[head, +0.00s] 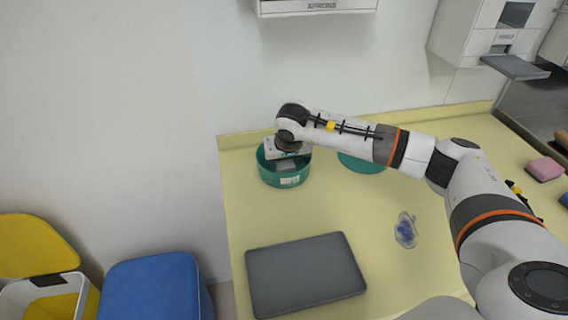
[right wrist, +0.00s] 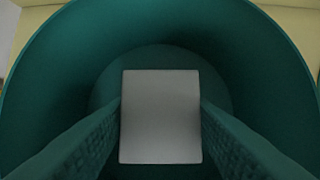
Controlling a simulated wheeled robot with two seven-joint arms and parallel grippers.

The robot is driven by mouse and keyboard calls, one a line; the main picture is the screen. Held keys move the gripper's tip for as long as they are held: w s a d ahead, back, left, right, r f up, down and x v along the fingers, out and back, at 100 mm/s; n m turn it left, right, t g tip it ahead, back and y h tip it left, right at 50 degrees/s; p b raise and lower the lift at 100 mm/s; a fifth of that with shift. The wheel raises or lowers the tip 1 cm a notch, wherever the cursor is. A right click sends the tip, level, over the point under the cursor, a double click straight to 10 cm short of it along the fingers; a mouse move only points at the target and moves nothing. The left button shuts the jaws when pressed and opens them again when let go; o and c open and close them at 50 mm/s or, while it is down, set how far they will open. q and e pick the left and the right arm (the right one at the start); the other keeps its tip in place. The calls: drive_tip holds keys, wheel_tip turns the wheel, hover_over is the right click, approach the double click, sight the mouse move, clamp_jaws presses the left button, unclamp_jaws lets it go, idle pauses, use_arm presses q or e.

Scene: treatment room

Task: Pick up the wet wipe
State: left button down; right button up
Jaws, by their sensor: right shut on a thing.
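The wet wipe (right wrist: 160,120) is a pale grey-white flat rectangle in the right wrist view. It lies between the two dark fingers of my right gripper (head: 287,160), which touch its left and right edges. The gripper is shut on it. Around it is the round teal tub (head: 284,181), which stands at the back left of the yellow counter; its inner wall also fills the right wrist view (right wrist: 50,80). In the head view my right gripper points down into the tub's opening, and the fingertips and the wipe are mostly hidden. My left gripper is not in view.
A round teal piece (head: 362,163) lies right of the tub, partly behind my arm. A dark grey tray (head: 305,274) lies at the front left. A clear bag with blue contents (head: 405,231) lies to its right. A pink block (head: 545,168) is far right.

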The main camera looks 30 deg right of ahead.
sight(284, 162)
wheel_tip(284, 162, up, 10)
drive_tip(key=b, duration=0.1)
drive_tip(key=shift+b, duration=0.3)
